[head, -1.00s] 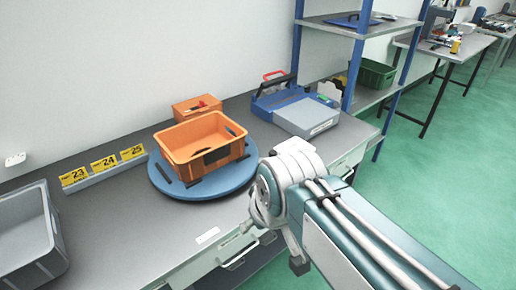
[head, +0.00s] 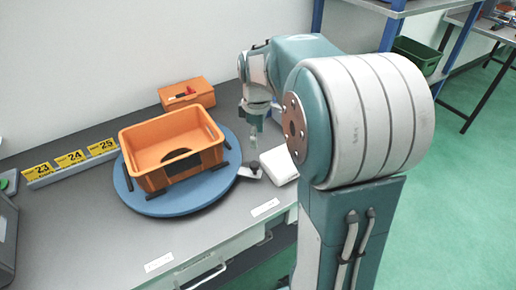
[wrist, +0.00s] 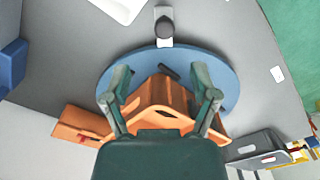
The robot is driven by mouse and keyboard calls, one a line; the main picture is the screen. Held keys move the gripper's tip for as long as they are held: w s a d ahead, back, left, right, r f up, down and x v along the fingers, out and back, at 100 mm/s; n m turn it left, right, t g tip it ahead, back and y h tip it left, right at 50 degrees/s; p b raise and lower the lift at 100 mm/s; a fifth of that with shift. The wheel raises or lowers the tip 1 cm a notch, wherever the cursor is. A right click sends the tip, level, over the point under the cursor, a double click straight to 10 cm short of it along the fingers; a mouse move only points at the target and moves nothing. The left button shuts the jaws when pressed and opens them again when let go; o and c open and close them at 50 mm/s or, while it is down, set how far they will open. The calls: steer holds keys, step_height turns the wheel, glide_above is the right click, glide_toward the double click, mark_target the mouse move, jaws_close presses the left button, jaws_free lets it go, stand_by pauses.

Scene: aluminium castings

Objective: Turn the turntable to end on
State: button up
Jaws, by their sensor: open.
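The blue round turntable (head: 150,205) lies flat on the grey bench and also shows in the wrist view (wrist: 226,75). An orange open crate (head: 150,137) stands upright on it, held between small black blocks on the disc; the inside I can see looks empty. My gripper (head: 254,135) hangs down at the disc's back right edge, seemingly apart from disc and crate. In the wrist view its two fingers (wrist: 160,80) are spread, with disc and crate beyond them; the palm hides part of the crate. A small grey and black fitting (head: 250,172) sits at the disc's right rim.
An orange box (head: 187,93) with a red part stands behind the turntable. A white block (head: 280,165) lies right of it. Yellow number tags 23, 24 and 25 (head: 70,159) stand left. A grey bin (wrist: 255,146) is at the left end.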

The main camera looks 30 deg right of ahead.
mark_target(254, 164)
steer(key=a+f, duration=0.2)
steer(key=f, duration=0.1)
steer(key=shift+a+f, duration=0.25)
steer(key=shift+f, duration=0.05)
steer(key=d+f, duration=0.1)
steer(key=f, duration=0.3)
steer(key=d+f, duration=0.1)
steer(key=f, duration=0.1)
steer(key=shift+d+f, duration=0.3)
steer(key=shift+f, duration=0.05)
steer(key=shift+a+f, duration=0.15)
steer(key=shift+f, duration=0.05)
steer(key=shift+a, duration=0.8)
steer(key=c, duration=0.3)
steer(key=shift+d, duration=0.4)
jaws_close()
